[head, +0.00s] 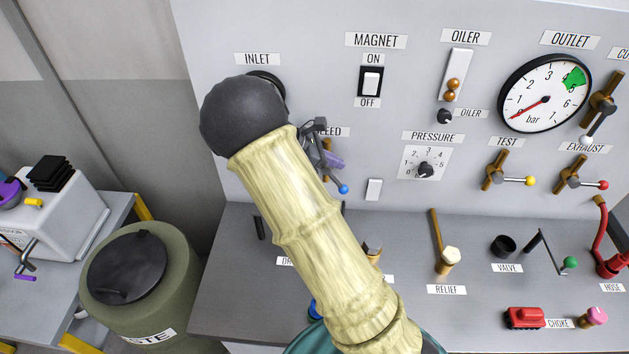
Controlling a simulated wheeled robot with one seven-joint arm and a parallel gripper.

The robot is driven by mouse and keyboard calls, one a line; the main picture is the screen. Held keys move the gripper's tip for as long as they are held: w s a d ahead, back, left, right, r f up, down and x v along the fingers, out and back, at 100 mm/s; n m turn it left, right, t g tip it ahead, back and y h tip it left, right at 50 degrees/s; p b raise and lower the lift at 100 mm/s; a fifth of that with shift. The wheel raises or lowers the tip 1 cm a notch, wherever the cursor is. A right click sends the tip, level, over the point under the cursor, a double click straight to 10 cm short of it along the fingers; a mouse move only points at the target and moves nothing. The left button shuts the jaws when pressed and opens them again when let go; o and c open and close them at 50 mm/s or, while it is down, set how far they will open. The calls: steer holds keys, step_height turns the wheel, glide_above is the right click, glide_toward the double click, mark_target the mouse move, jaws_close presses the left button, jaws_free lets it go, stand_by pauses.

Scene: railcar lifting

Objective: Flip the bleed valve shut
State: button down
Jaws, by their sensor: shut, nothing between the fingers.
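The bleed valve (327,146) is on the upright grey panel, under a label of which only "LEED" shows. A bit of its brass body and a lever with a blue ball end (342,188) show; the ball sits below and right of the body. My gripper (328,160) is right at the valve, shut and empty, partly hidden behind my own arm. It overlaps the valve in this view, and I cannot tell whether it touches the lever. My arm hides the valve's left side.
Right of the valve are a small white switch (374,189), the pressure dial (424,170), and the test (495,170) and exhaust (567,177) valves. The relief valve (446,258) stands on the ledge below. A lidded waste bin (150,290) stands at the left.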

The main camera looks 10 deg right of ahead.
steer(key=s+a+m+t+y, duration=0.3)
steer(key=s+m+y, duration=0.7)
steer(key=s+m, duration=0.7)
steer(key=shift+s+a+r+m+y+b, duration=0.3)
steer(key=shift+s+a, duration=0.4)
steer(key=shift+s, duration=0.25)
